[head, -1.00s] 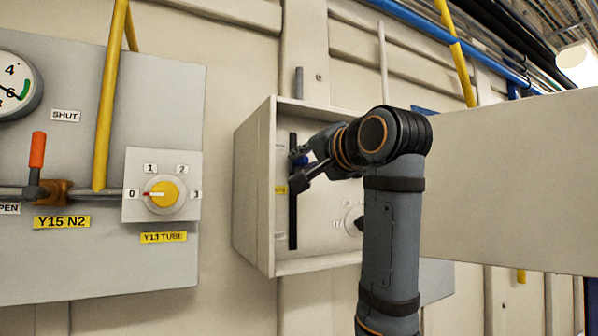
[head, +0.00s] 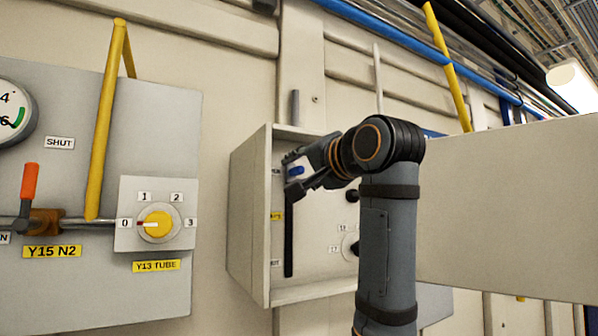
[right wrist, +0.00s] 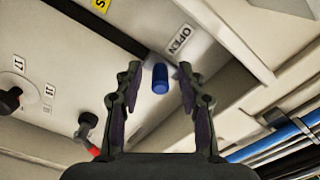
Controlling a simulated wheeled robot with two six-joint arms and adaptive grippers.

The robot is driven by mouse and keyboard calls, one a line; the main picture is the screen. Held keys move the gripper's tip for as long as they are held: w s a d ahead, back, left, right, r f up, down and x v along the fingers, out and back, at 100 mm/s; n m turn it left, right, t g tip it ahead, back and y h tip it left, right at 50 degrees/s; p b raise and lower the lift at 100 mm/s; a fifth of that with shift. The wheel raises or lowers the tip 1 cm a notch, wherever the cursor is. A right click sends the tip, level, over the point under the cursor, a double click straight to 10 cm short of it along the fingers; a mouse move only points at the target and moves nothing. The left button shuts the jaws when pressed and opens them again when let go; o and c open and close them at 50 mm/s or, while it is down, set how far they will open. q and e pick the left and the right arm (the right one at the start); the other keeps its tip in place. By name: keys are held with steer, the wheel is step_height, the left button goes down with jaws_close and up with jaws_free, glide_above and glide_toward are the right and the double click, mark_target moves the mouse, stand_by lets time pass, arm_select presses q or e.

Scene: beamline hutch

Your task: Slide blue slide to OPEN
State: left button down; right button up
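The blue slide (head: 295,171) is a short blue knob on a dark upright slot (head: 289,245) inside an open wall box. In the right wrist view, the blue slide (right wrist: 160,80) is beside the OPEN label (right wrist: 179,39), near that end of the slot. My right gripper (head: 291,180) is at the upper part of the slot in the head view. In the wrist view, the right gripper (right wrist: 160,84) has its fingers on either side of the knob, with visible gaps on both sides. My left gripper is in neither view.
The box's left wall (head: 250,215) stands close to the gripper. Black knobs are right of the slot; one (right wrist: 10,100) shows in the wrist view, along with a red-tipped handle (right wrist: 93,150). A panel with a yellow dial (head: 158,225) is at left.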

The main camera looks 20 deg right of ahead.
steer(key=shift+s, duration=0.1)
steer(key=s+d, duration=0.2)
steer(key=s, duration=0.9)
steer(key=shift+s+d, duration=0.15)
steer(key=shift+s, duration=0.1)
